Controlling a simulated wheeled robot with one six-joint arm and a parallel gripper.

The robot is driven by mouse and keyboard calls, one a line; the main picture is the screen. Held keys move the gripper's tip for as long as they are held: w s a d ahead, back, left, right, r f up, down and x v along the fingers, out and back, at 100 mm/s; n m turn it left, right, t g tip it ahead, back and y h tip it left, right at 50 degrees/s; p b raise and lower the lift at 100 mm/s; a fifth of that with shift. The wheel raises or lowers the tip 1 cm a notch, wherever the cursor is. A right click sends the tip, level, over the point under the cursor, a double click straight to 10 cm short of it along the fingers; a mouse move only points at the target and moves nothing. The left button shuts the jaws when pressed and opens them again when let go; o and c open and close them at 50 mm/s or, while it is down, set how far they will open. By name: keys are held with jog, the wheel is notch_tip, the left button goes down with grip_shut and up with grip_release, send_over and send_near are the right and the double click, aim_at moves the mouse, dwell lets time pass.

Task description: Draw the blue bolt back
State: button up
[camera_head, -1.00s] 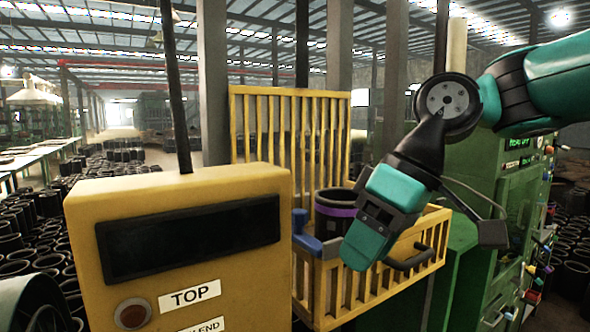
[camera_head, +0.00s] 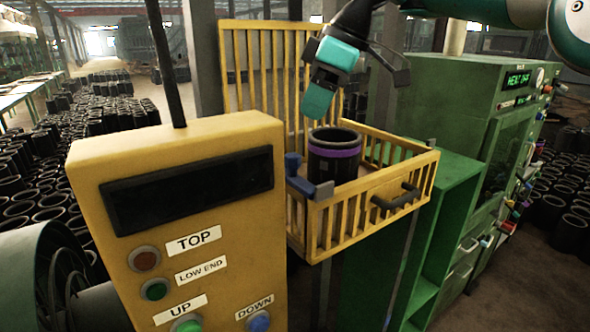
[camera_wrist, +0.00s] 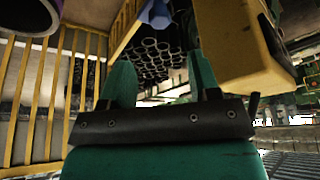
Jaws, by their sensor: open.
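The blue bolt (camera_head: 293,162) is at the left corner of the yellow cage, with its knob standing up and a blue bar running along the cage's top edge. A blue part, likely the bolt, shows at the top of the wrist view (camera_wrist: 155,14). My gripper (camera_head: 316,104) is above the cage, to the upper right of the bolt and apart from it. In the wrist view my gripper (camera_wrist: 160,78) has its two teal fingers spread, with nothing between them.
A black sleeve with a purple band (camera_head: 334,152) stands in the yellow cage (camera_head: 345,212), just right of the bolt. The cage gate has a black handle (camera_head: 397,198). A yellow control box (camera_head: 180,205) stands at left, a green machine (camera_head: 500,130) at right.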

aim_at(293, 155)
jog(key=b+x, duration=0.5)
jog(key=x, duration=0.5)
jog(key=shift+d+b, duration=0.1)
jog(key=shift+b, duration=0.2)
jog(key=shift+c, duration=0.5)
